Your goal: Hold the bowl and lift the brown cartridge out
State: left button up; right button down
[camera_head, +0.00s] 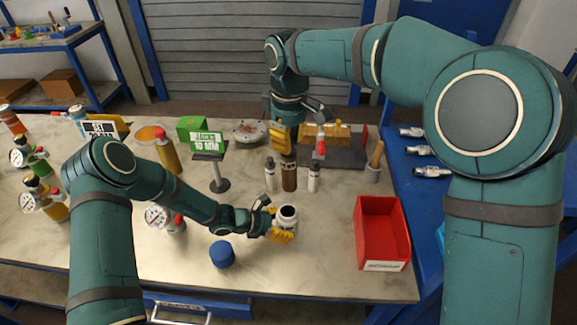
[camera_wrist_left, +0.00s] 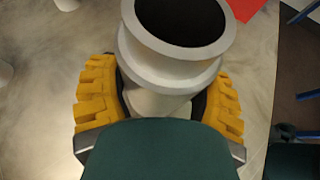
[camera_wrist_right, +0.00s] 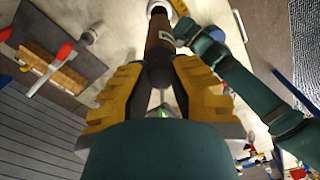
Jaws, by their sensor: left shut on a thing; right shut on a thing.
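The bowl is a white flanged vessel with a dark round mouth (camera_head: 287,215), upright at the front middle of the bench in the head view. My left gripper (camera_head: 283,228) is shut around its body; the left wrist view shows the yellow fingers on both sides below the flange (camera_wrist_left: 172,75). The brown cartridge (camera_head: 289,176) hangs upright from my right gripper (camera_head: 283,143), which is shut on its top end. In the head view its lower end shows apart from the bowl's mouth. The right wrist view shows the cartridge (camera_wrist_right: 159,42) pointing away toward the bowl.
Two white bottles (camera_head: 270,175) (camera_head: 313,178) appear on either side of the cartridge. A red bin (camera_head: 381,262) stands at the right, a blue cap (camera_head: 222,254) at the front, and a green sign on a stand (camera_head: 209,143) behind. Gauged bottles (camera_head: 43,200) crowd the left.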

jog(key=shift+r, duration=2.6)
pick_arm(q)
jog(key=o, duration=1)
jog(key=shift+o, duration=0.2)
jog(key=shift+a+r, duration=0.1)
